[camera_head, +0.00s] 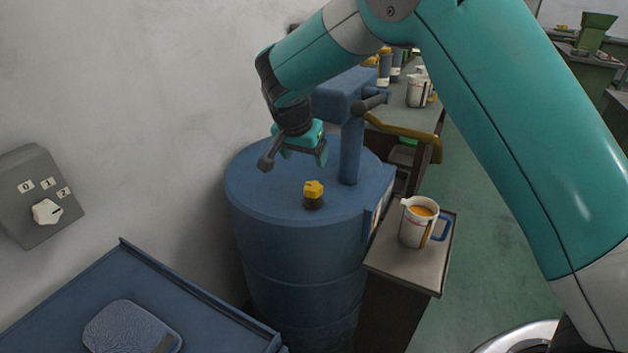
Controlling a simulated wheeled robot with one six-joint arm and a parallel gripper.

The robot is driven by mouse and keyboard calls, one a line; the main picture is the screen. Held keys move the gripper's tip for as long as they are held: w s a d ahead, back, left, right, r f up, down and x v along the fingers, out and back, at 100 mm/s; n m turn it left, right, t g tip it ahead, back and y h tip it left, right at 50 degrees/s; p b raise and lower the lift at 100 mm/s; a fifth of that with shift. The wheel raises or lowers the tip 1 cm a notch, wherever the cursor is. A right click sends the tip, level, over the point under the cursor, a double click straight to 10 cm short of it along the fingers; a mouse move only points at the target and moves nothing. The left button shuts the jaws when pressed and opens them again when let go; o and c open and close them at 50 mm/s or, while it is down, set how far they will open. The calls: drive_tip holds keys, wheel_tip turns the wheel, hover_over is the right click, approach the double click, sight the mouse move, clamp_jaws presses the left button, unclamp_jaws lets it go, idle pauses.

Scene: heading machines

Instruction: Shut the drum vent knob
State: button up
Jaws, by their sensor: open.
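A blue drum (300,255) stands against the wall in the middle of the view. The drum vent knob (314,190) is yellow, lobed, and sits on a dark collar on the drum's top near its front edge. My gripper (297,160) is open and empty above the drum top. It is behind and a little left of the knob in the picture, apart from it. The knob is in full view. Whether the vent is open or shut cannot be told from its look.
A blue pump (351,150) with a dark handle rises from the drum beside my gripper. A jug (419,222) with orange liquid stands on a small side table (436,276) at right. A grey switch box (38,200) is on the left wall. A blue bench (60,300) fills the lower left.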

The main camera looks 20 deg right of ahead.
sight(314, 185)
drive_tip(key=p+x, duration=0.2)
drive_tip(key=x, duration=1)
drive_tip(key=shift+f, duration=0.4)
